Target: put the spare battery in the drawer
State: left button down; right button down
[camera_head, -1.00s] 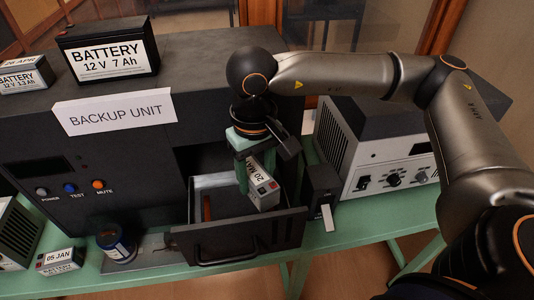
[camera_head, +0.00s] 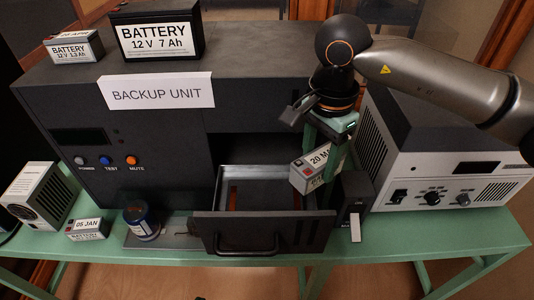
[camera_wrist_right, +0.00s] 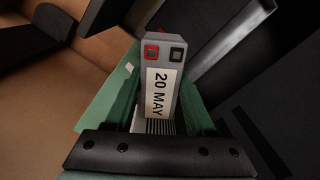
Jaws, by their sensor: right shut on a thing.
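A small grey battery (camera_head: 308,172) with a white "20 MAY" label is held in my right gripper (camera_head: 327,158). Its green fingers are shut on it. In the right wrist view the same battery (camera_wrist_right: 160,85) shows its red and black terminals between the fingers. The drawer (camera_head: 265,233) of the black backup unit is pulled open. The battery hangs tilted at the drawer's right side, higher than its rim in the picture; I cannot tell whether it is fully over the opening. An orange-red strip (camera_head: 234,194) shows inside the drawer. My left gripper is not in view.
A black box (camera_head: 356,197) stands just right of the drawer, with a grey instrument (camera_head: 440,185) beyond it. A "05 JAN" battery (camera_head: 88,229) and a blue can (camera_head: 141,222) stand left. A large battery (camera_head: 157,35) and a smaller one (camera_head: 74,48) sit on the unit.

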jog(key=a+r+m+b, duration=0.1)
jog(key=a+r+m, duration=0.1)
jog(key=a+m, duration=0.75)
jog(key=shift+n, duration=0.35)
jog(key=shift+w+f+b, duration=0.15)
jog(key=shift+f+b, duration=1.3)
jog(key=shift+f, duration=0.6)
jog(key=shift+w+f+b, duration=0.1)
jog(key=shift+f+b, duration=1.3)
jog(key=shift+f, duration=0.6)
jog(key=shift+f+b, duration=0.4)
jog(key=shift+f, duration=0.1)
jog(key=shift+c, duration=0.9)
grip_release()
notch_tip(320, 180, up, 13)
jog(key=shift+f, duration=0.2)
